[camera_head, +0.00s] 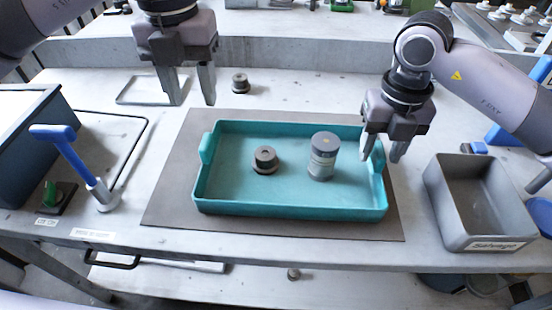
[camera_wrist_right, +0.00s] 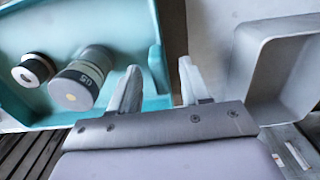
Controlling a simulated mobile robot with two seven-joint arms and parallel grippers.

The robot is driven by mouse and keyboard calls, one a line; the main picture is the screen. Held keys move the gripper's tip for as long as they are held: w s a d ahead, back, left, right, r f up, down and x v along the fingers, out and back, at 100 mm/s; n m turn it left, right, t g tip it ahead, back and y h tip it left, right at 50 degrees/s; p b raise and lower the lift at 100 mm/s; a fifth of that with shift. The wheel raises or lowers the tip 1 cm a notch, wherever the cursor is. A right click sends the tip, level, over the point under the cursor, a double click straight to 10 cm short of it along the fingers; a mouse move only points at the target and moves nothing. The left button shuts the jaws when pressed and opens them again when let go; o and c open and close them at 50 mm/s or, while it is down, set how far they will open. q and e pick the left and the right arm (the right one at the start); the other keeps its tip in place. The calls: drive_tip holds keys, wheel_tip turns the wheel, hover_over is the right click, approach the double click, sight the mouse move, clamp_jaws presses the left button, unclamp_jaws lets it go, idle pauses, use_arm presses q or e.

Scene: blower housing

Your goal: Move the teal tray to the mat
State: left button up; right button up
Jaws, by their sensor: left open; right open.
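The teal tray (camera_head: 290,203) rests on the grey-brown mat (camera_head: 172,190) on the bench. It holds a dark ringed part (camera_head: 265,160) and a grey canister (camera_head: 323,156). My left gripper (camera_head: 195,98) is open and empty, above the bench behind the tray's left end, apart from it. My right gripper (camera_head: 381,154) is open at the tray's right end, by the handle. In the right wrist view the tray's end wall (camera_wrist_right: 155,70) shows beside the left finger, and my right gripper (camera_wrist_right: 158,85) has its fingers apart. Whether a finger touches the handle I cannot tell.
A grey bin (camera_head: 470,237) labelled Salvage stands right of the mat. A blue-handled tool (camera_head: 66,150) and a dark box (camera_head: 35,135) are at the left. A small dark part (camera_head: 240,83) stands behind the tray. Bare bench lies between the mat and the left-hand tool.

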wheel_tip(320, 180, up, 11)
idle(0.3)
drive_tip(key=shift+s, duration=0.1)
idle(0.4)
